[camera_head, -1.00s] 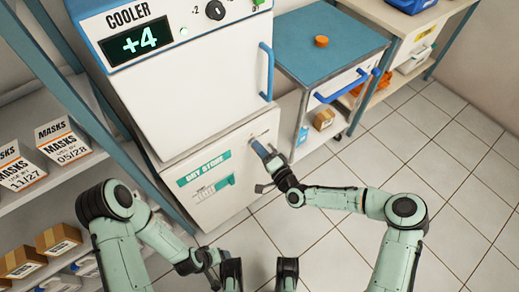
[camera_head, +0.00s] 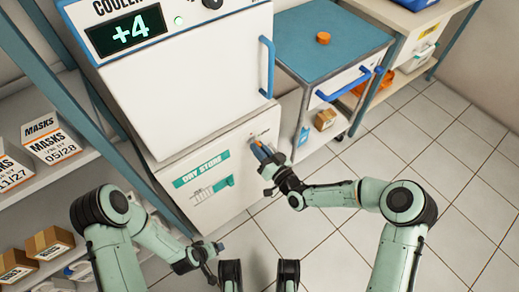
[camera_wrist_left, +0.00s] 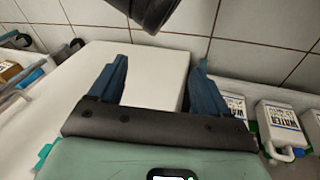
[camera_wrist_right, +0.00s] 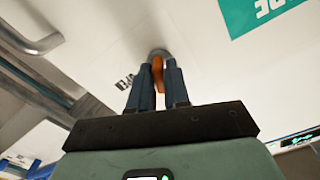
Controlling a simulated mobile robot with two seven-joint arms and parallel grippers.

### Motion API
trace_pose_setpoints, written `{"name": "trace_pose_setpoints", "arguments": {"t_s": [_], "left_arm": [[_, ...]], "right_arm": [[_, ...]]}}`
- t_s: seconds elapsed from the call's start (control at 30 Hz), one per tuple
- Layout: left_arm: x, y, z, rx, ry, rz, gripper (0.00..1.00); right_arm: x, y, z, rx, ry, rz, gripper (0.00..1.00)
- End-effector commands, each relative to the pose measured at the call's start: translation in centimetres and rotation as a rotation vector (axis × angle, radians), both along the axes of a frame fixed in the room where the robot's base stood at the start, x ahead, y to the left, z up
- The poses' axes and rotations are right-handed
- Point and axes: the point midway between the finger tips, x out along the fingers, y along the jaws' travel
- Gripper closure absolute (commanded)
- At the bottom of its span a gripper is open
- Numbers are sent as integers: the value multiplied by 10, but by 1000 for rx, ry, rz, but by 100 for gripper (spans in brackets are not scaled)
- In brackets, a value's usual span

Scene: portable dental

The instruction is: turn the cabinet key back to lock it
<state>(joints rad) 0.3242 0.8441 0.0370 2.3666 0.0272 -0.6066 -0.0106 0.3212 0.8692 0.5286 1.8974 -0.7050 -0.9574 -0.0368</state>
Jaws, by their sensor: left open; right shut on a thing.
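The lower cabinet marked DRY STORE (camera_head: 178,211) stands below the cooler, with its door closed. An orange key (camera_wrist_right: 157,72) sits in a round grey lock on this cabinet's front in the right wrist view. My right gripper (camera_head: 257,150) is at the upper right of the cabinet front. In the right wrist view its two blue fingers (camera_wrist_right: 158,68) are shut on the key from both sides. The fingers hide part of the key. My left gripper (camera_wrist_left: 157,66) is open and empty, low and apart from the lock. In the head view its fingers are hard to make out.
The cooler (camera_head: 190,90) with a +4 display is above the cabinet. A blue-topped trolley (camera_head: 300,55) with an orange cap (camera_head: 323,38) stands to the right. Shelves with mask boxes (camera_head: 52,145) are at left. The tiled floor (camera_head: 340,225) is clear at the right.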

Motion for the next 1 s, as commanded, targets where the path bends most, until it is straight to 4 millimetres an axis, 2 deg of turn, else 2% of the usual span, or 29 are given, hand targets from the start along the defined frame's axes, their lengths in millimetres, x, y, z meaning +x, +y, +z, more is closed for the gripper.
{"name": "trace_pose_setpoints", "arguments": {"t_s": [0.2,0.5,1.0], "left_arm": [[-14,2,-15,-3,48,2,23],[-28,4,-28,-5,95,5,23],[-35,5,-33,-6,118,6,23]], "right_arm": [[1,0,1,-149,-113,-1,100],[1,-1,0,-288,-213,-2,100],[1,-1,1,-349,-258,-2,100]]}}
